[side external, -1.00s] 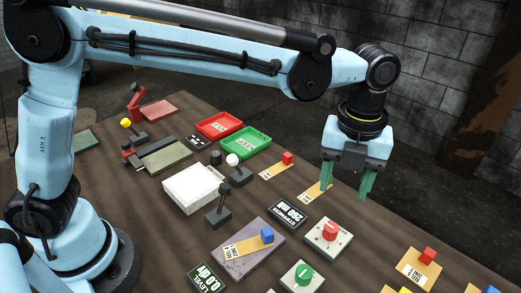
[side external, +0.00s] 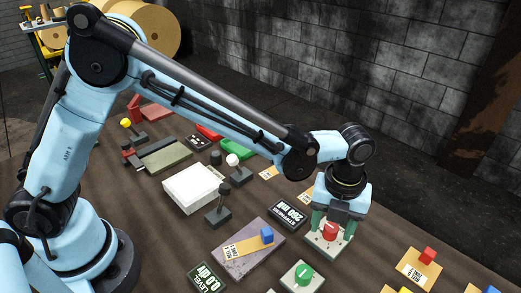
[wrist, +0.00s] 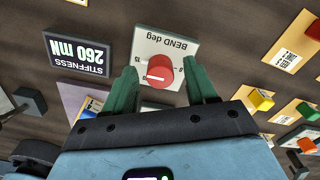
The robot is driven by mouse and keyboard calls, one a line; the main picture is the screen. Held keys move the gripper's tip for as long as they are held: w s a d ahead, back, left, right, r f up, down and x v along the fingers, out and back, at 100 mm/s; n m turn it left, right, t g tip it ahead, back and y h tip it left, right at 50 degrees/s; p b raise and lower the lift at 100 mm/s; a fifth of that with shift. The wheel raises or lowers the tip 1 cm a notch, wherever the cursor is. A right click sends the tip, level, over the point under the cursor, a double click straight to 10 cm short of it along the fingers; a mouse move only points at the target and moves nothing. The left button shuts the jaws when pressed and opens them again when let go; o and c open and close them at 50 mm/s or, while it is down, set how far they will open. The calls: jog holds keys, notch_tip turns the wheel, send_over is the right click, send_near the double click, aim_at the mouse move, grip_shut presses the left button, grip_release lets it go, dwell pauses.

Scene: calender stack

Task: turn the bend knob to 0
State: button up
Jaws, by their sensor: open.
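The bend knob (wrist: 159,70) is red and round, on a white plate (wrist: 178,42) lettered "BEND deg" in the wrist view. A white mark on the knob points towards the left of the picture; the scale figures are too small or partly hidden to read surely. In the side external view the red knob (side external: 331,230) sits on its plate at the table's right part. My gripper (wrist: 161,67) is open, with its green fingers on either side of the knob. They look apart from it in the wrist view; their exact height over the plate is unclear.
A "STIFFNESS 260 mN" display (wrist: 78,53) stands beside the plate. A green knob (side external: 303,274) is in front of it. A blue block on a grey slab (side external: 238,260) lies left. A red block on a yellow card (side external: 420,267) lies right, with bare table between.

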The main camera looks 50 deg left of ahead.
jog(key=c, duration=1.1)
jog(key=shift+o, duration=0.2)
